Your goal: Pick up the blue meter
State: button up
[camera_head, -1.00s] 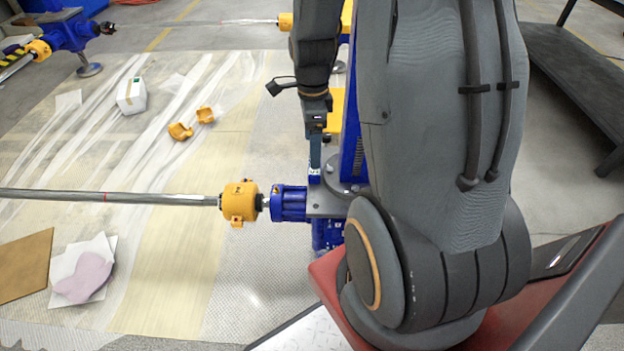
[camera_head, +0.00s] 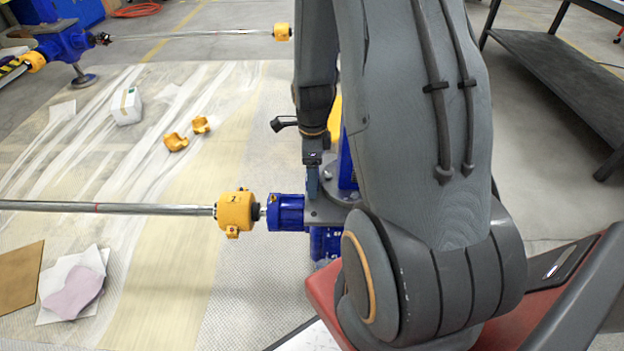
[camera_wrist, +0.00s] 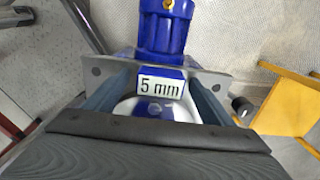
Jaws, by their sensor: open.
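The blue meter (camera_wrist: 160,86), with a white label reading "5 mm", is in the wrist view, between the two fingers of my gripper (camera_wrist: 161,80). The fingers are apart, one on each side of it. I cannot tell whether either finger touches it. A grey plate and a blue motor-like cylinder (camera_wrist: 164,30) lie just beyond it. In the head view my gripper (camera_head: 312,182) points down over the grey top of the blue screw jack (camera_head: 325,240). The meter cannot be made out there.
A yellow coupling (camera_head: 236,211) on a long steel shaft (camera_head: 110,208) joins the jack's blue cylinder (camera_head: 286,212) from the left. Yellow covers (camera_head: 176,142) and a white box (camera_head: 127,106) lie on the floor sheet. A dark table (camera_head: 565,75) stands at right.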

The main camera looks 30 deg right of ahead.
jog(key=shift+c, duration=0.3)
jog(key=shift+r, duration=0.1)
jog(key=c, duration=1.3)
